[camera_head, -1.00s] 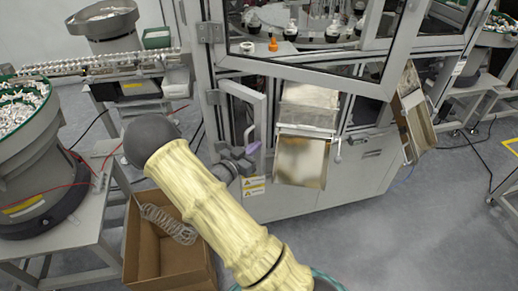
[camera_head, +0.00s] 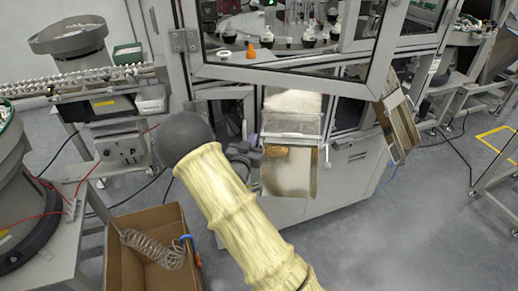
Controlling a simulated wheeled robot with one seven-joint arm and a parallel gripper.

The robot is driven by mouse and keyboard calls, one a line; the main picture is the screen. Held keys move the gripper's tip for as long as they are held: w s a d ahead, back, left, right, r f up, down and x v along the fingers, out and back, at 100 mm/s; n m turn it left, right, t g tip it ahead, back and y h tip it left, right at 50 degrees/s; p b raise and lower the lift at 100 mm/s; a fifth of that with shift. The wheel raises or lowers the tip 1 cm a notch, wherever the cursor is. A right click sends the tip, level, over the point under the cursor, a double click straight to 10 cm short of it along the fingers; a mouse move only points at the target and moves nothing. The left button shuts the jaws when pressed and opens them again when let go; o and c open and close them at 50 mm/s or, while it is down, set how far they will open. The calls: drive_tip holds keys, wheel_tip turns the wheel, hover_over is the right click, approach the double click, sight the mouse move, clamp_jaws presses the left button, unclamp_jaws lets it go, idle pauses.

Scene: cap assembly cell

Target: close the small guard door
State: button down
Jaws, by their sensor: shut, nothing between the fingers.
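The small guard door (camera_head: 224,92) is a light grey frame with a dark pane, low on the machine's front, under the big glazed door. Its top edge looks nearly in line with the cabinet front; I cannot tell whether it is fully shut. My arm, with a dark ball joint and a cream sleeve, hides its lower left part. My gripper (camera_head: 246,146) is small and partly hidden behind the arm, at the door's lower right. It is shut and empty. I cannot tell whether it touches the door.
The large glazed door (camera_head: 290,75) hangs above the small door. A metal chute (camera_head: 290,170) is close on the right of my gripper. A cardboard box (camera_head: 150,255) with a coiled hose stands on the floor at lower left.

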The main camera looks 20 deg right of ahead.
drive_tip(key=shift+w+d+b, duration=0.25)
drive_tip(key=shift+w+b, duration=0.1)
drive_tip(key=shift+w, duration=0.6)
drive_tip(key=shift+w+d+b, duration=0.2)
drive_tip(key=shift+w+b, duration=0.1)
drive_tip(key=shift+w, duration=0.65)
drive_tip(key=shift+a, duration=0.1)
drive_tip(key=b+v, duration=0.2)
drive_tip(key=v, duration=1.5)
drive_tip(key=shift+s+r, duration=0.1)
drive_tip(key=shift+s, duration=0.15)
